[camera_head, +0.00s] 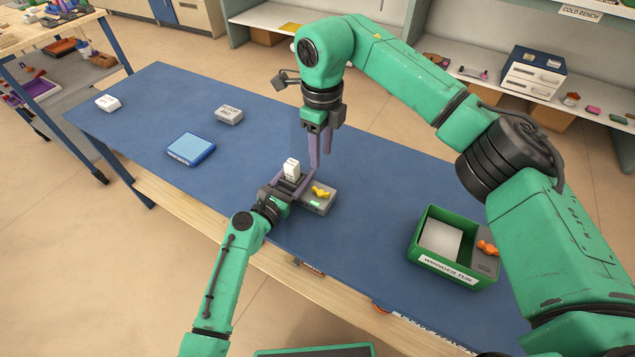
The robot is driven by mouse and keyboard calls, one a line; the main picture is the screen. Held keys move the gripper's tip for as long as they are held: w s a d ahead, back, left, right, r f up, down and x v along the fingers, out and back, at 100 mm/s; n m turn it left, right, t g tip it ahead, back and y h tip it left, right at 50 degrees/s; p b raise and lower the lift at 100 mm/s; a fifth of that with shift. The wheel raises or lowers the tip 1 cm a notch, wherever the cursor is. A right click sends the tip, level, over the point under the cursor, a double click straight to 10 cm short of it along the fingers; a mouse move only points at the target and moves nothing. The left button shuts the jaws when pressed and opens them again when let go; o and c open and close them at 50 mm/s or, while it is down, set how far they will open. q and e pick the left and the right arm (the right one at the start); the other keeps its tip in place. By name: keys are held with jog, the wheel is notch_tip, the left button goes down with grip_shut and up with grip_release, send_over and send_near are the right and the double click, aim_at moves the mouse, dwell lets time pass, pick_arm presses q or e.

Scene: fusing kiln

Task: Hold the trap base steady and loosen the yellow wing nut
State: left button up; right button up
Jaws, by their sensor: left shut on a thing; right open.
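The trap base (316,204) is a small grey block on the blue table, with the yellow wing nut (321,192) on its top. A white upright piece (292,168) stands at its left end, partly hidden by my gripper. My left gripper (294,190) is shut on the trap base from the left side. My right gripper (319,150) points down above and behind the trap base, open and empty, apart from the wing nut. Its fingertips are close to the white piece and the base in the picture.
A green wringer tub (421,254) with an orange wing-shaped part (487,247) stands at the right. The blue table (270,262) is clear around the base.

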aim_at(321, 189)
notch_tip(321, 189, down, 12)
jog(key=shift+r, duration=0.1)
grip_shut()
